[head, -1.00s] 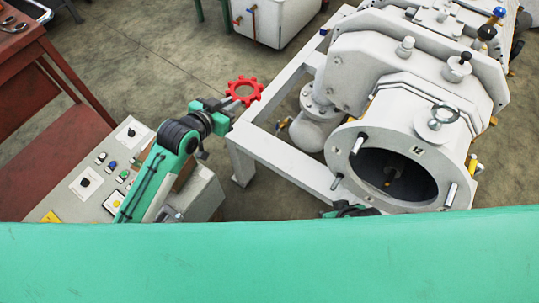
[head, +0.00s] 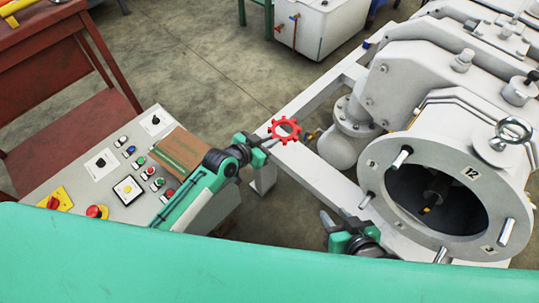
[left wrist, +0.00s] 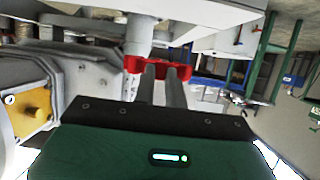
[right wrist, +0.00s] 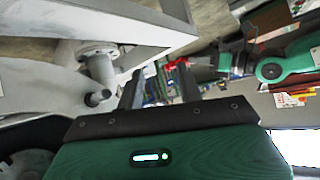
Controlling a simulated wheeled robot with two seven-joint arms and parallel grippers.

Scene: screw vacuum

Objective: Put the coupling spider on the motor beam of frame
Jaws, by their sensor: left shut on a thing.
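The coupling spider (head: 295,133) is a red toothed ring. My left gripper (head: 268,142) is shut on its near edge and holds it in the air; in the head view it overlaps the inner edge of the white frame beam (head: 301,103). The spider also shows at the fingertips in the left wrist view (left wrist: 143,66), where the fingers (left wrist: 162,72) are close together. I cannot tell which beam is the motor beam. My right gripper (head: 336,213) is open and empty, in front of the frame; its parted fingers show in the right wrist view (right wrist: 158,85).
The big white pump housing (head: 470,140) with a round opening and protruding studs stands at right. A control panel (head: 75,172) with buttons and a brown box (head: 180,152) are at left. A red-brown table (head: 30,55) is at upper left.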

